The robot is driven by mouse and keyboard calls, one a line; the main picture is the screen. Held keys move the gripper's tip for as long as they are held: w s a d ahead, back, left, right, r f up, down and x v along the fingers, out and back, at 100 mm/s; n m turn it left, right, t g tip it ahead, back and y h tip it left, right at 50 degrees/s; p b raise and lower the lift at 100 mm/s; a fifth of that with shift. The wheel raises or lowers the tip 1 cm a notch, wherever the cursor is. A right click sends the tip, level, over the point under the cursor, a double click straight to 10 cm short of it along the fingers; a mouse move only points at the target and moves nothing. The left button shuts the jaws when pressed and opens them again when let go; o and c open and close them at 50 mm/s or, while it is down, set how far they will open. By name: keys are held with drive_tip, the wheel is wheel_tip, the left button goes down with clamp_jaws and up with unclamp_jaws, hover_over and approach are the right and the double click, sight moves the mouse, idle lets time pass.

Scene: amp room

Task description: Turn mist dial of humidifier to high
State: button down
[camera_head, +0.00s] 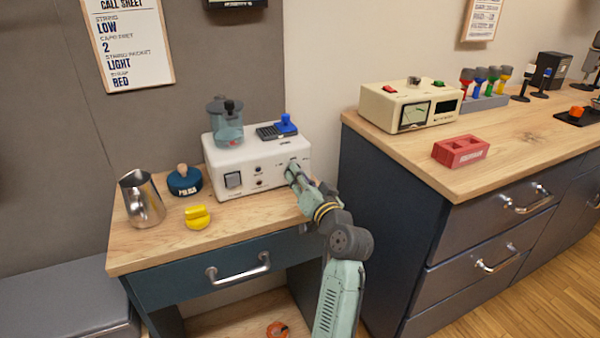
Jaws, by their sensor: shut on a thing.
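The humidifier (235,183) is a white box with a clear grey tank (227,128) on top. It stands at the back of the small wooden table. Its front panel carries a square switch (233,180) and small round black knobs (258,183). My gripper (291,173) is at the right end of this front panel, shut on what appears to be the mist dial. The fingers hide the dial, so its setting and markings cannot be read.
A metal pitcher (143,200), a dark blue round object (184,182) and a yellow object (198,217) stand on the wooden tabletop (165,246). A dark cabinet (395,225) stands close to the right of my arm. The tabletop's front middle is clear.

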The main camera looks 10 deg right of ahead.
drive_tip(key=m+p, duration=0.3)
drive_tip(key=m, duration=0.2)
drive_tip(key=shift+r+m+p, duration=0.2)
drive_tip(key=shift+m+p, duration=0.1)
drive_tip(key=shift+p, duration=0.05)
drive_tip(key=shift+f+m+h+p, duration=0.15)
drive_tip(key=shift+m+h+p, duration=0.15)
drive_tip(key=shift+m+p, duration=1.3)
drive_tip(key=shift+m, duration=0.5)
drive_tip(key=c, duration=1.4)
unclamp_jaws()
drive_tip(key=shift+c, duration=0.2)
drive_tip(key=v, duration=1.2)
